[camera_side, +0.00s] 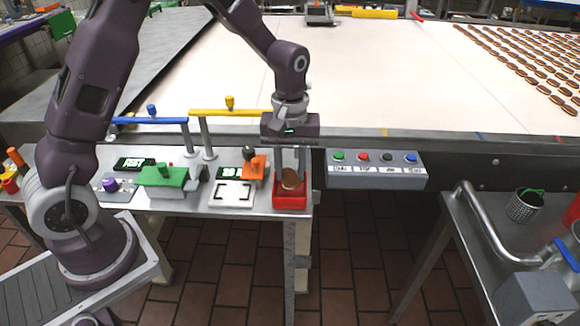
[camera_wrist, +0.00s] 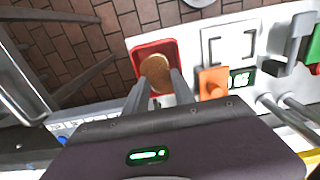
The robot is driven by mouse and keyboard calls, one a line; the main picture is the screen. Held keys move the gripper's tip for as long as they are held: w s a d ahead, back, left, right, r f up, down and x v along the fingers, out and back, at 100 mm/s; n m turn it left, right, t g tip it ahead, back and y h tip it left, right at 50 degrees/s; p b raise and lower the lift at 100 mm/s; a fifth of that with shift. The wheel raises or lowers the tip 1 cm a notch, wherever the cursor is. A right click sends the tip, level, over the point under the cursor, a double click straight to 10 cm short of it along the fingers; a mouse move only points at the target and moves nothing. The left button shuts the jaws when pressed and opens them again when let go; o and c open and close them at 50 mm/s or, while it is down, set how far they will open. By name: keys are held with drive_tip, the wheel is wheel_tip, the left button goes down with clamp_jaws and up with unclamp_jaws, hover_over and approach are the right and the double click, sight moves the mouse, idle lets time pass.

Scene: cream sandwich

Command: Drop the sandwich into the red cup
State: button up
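The sandwich (camera_side: 291,180) is a round, brown-tan cookie-like piece, seen over the red cup. In the wrist view the sandwich (camera_wrist: 156,70) lies between the fingertips, with red around it. The red cup (camera_side: 290,202) is a square, open-topped box at the right end of the steel side table; it also shows in the wrist view (camera_wrist: 142,50). My gripper (camera_side: 290,174) points down over the cup, shut on the sandwich, one finger on each side. In the wrist view my gripper (camera_wrist: 160,80) partly covers the cup's near side. The sandwich's underside is hidden.
Left of the cup are an orange block (camera_side: 252,172), a white scale plate (camera_side: 232,194) and a green device (camera_side: 163,177). A button panel (camera_side: 376,168) sits to the right on the conveyor edge. Rows of sandwiches (camera_side: 530,65) lie far right on the belt.

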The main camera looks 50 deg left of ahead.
drive_tip(key=o, duration=0.5)
wheel_tip(320, 180, up, 6)
drive_tip(key=shift+r, duration=0.55)
